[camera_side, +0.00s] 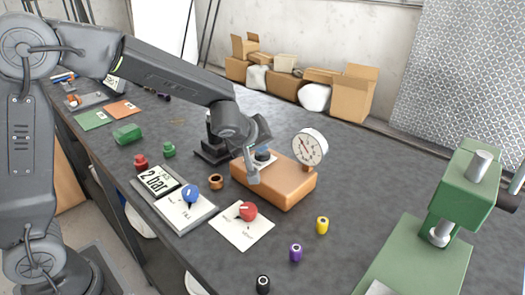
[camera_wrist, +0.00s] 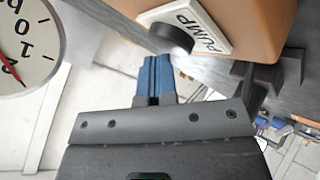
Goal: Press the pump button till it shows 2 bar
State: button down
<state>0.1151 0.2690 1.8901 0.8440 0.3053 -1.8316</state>
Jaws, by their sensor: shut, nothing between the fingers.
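The orange-brown pump box (camera_side: 290,188) stands on the dark bench in the side view. Its dark round button (camera_wrist: 168,40) sits on a white label reading PUMP (camera_wrist: 205,30). My gripper (camera_wrist: 155,60) is shut and empty, its blue fingertips close to the button; I cannot tell whether they touch it. In the side view the gripper (camera_side: 254,172) is over the box. The round white gauge (camera_side: 309,147) with a red needle stands at the box's right end. In the wrist view the gauge (camera_wrist: 28,45) is cut off, its needle near the 2. A sign (camera_side: 158,181) reads 2 bar.
A blue knob (camera_side: 190,194) on a white panel and a red knob (camera_side: 248,211) on a card lie in front of the box. A copper ring (camera_side: 216,181) lies left of it. A green press (camera_side: 430,235) stands at right. Boxes (camera_side: 355,92) line the back.

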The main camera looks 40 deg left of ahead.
jog(key=shift+f, duration=0.25)
dwell(0.3)
jog(key=shift+r, duration=1.3)
jog(key=shift+r, duration=2.5)
